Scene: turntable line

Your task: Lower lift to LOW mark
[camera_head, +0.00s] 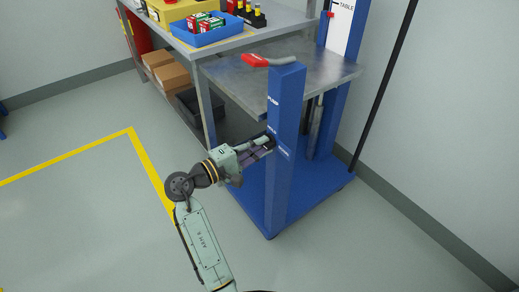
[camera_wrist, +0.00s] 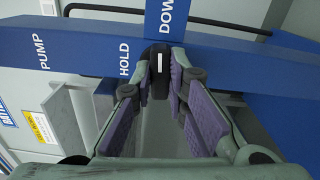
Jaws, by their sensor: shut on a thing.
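The lift has a blue front post (camera_head: 286,135), a grey table (camera_head: 310,68) and a blue base (camera_head: 248,190). In the wrist view the post (camera_wrist: 85,52) reads PUMP, HOLD and DOWN. A black lever (camera_wrist: 159,60) with a white mark sits between the HOLD and DOWN labels, closer to DOWN. My gripper (camera_head: 266,143) is at the post, below the table's height. In the wrist view my gripper (camera_wrist: 156,82) has its purple-padded fingers shut on the lever's end. A red pointer (camera_head: 331,15) shows beside the rear mast's TABLE label; the LOW mark is not visible.
A workbench (camera_head: 237,43) with a blue bin (camera_head: 212,36) stands behind left, with cardboard boxes (camera_head: 171,76) and a black crate (camera_head: 190,102) beneath. The floor at left is clear, marked by a yellow line (camera_head: 146,160).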

